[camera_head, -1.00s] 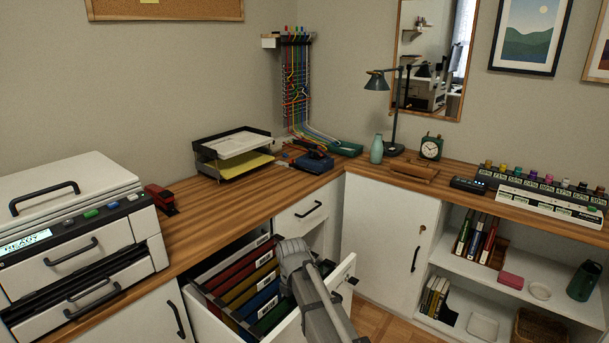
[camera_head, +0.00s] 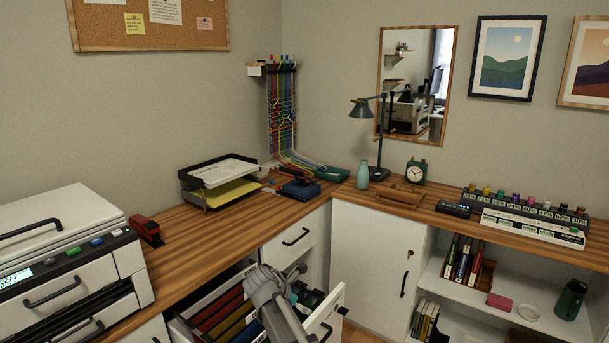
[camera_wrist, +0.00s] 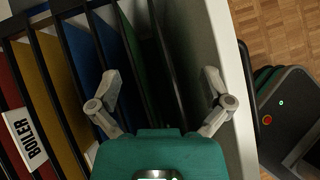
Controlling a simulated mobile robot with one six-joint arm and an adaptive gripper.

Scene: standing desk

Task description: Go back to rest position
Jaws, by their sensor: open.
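The open file drawer (camera_head: 325,312) below the desk holds hanging files in red, yellow, blue and green. My gripper (camera_wrist: 160,74) is open and points down over the drawer in the wrist view, with its two fingers apart and nothing seen between them. Below it are the blue file (camera_wrist: 88,58) and the green file (camera_wrist: 130,62). A label reading "BOILER" (camera_wrist: 26,138) is on a file at the left. In the head view my arm's end crosses the drawer and hides part of the files; the fingertips are hidden there.
The wooden desk (camera_head: 205,235) bears a printer (camera_head: 60,245), a red stapler (camera_head: 146,230), a paper tray (camera_head: 218,181), a lamp (camera_head: 362,107) and a clock (camera_head: 416,172). The drawer's white side wall (camera_wrist: 222,85) is close to the right finger. Shelves (camera_head: 480,285) stand at the right.

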